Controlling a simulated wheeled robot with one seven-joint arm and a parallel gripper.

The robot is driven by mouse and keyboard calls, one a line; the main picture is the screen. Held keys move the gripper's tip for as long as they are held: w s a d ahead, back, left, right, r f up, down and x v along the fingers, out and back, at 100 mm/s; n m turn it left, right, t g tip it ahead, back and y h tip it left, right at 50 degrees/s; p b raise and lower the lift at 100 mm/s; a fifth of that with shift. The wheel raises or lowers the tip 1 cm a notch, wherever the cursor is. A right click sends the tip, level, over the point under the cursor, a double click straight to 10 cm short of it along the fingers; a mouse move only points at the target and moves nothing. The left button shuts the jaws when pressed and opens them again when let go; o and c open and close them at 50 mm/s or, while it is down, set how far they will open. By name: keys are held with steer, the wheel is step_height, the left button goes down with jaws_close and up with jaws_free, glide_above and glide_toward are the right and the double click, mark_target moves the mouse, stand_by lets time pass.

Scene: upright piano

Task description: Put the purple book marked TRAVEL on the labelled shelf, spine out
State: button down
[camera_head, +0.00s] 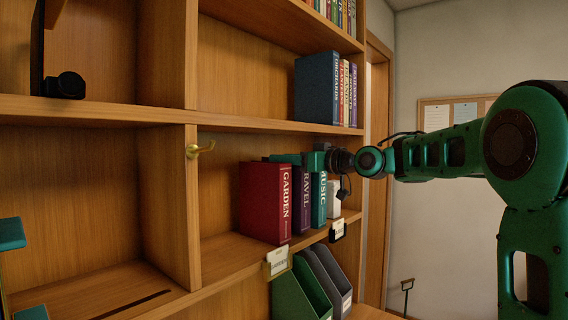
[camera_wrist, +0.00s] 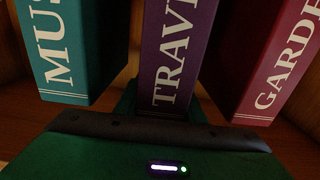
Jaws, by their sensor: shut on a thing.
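The purple TRAVEL book (camera_head: 302,204) stands upright on the middle shelf (camera_head: 235,250), spine facing out, between the red GARDEN book (camera_head: 266,202) and the teal MUSIC book (camera_head: 319,200). My gripper (camera_head: 296,160) is at the top of the TRAVEL book, shut on it, and hides the first letter of its title. In the wrist view the TRAVEL book (camera_wrist: 174,50) is in the centre, with MUSIC (camera_wrist: 72,45) to the left and GARDEN (camera_wrist: 270,70) to the right. The far ends of my fingers are mostly hidden by the books.
Two label cards hang on the shelf edge, one (camera_head: 277,262) below GARDEN and one (camera_head: 337,230) farther right. A brass hook (camera_head: 200,149) juts from the upright. Green and grey file holders (camera_head: 297,295) stand below. More books (camera_head: 325,90) stand on the shelf above.

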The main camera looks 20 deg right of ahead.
steer(key=shift+f, duration=0.4)
steer(key=c, duration=1.1)
jaws_free()
steer(key=shift+f, duration=0.1)
